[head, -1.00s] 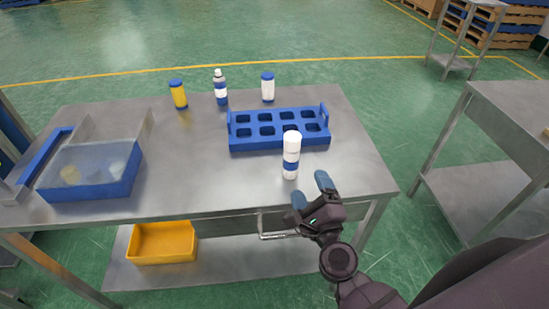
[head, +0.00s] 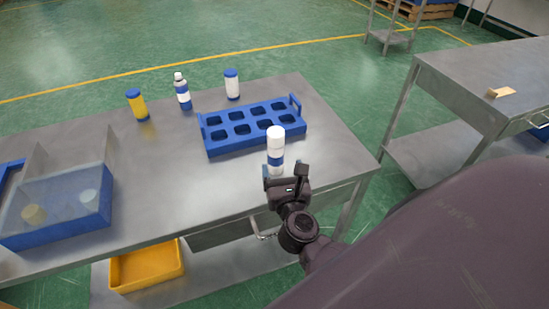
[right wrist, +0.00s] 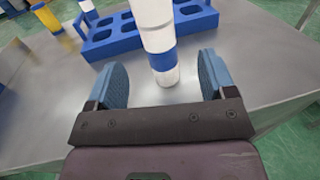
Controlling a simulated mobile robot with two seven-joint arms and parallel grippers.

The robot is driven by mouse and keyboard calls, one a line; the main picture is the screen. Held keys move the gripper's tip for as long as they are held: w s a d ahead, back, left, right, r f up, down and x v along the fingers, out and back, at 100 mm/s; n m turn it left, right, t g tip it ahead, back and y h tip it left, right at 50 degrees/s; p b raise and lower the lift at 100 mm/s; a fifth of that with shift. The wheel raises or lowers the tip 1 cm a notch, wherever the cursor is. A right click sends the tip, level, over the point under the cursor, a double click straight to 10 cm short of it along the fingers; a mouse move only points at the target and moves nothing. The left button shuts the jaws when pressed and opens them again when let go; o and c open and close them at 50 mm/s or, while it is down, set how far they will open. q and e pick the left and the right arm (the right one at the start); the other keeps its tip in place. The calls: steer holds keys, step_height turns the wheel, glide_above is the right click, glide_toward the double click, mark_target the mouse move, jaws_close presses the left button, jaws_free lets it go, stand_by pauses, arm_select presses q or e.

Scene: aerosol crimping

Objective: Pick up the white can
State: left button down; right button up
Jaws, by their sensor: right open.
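The white can (head: 276,146) with a blue band stands upright on the metal table, just in front of the blue rack. In the right wrist view the can (right wrist: 157,40) stands between my two blue finger pads, with a gap on each side. My right gripper (head: 284,174) is open and around the lower part of the can, not closed on it. It also shows in the right wrist view (right wrist: 163,82). In the head view the fingers partly hide the can's base. My left gripper is not in view.
The blue rack (head: 222,149) with empty holes stands behind the can. A yellow bottle (head: 139,104), a white-and-blue bottle (head: 183,92) and a blue-capped white bottle (head: 232,84) stand further back. A clear-walled blue bin (head: 60,222) is at left. A yellow tray (head: 148,268) lies below.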

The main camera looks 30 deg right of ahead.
mark_target(277, 152)
steer(key=x, duration=0.3)
steer(key=shift+w+d+r, duration=0.1)
steer(key=shift+w+r, duration=0.05)
steer(key=shift+w, duration=0.2)
steer(key=shift+p+x, duration=0.6)
steer(key=shift+x, duration=1.75)
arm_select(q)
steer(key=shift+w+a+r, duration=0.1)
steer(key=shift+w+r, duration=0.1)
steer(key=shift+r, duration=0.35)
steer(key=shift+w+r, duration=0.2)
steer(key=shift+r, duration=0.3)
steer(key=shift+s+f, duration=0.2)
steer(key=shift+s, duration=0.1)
arm_select(e)
steer(key=shift+r, duration=0.1)
steer(key=c, duration=1.1)
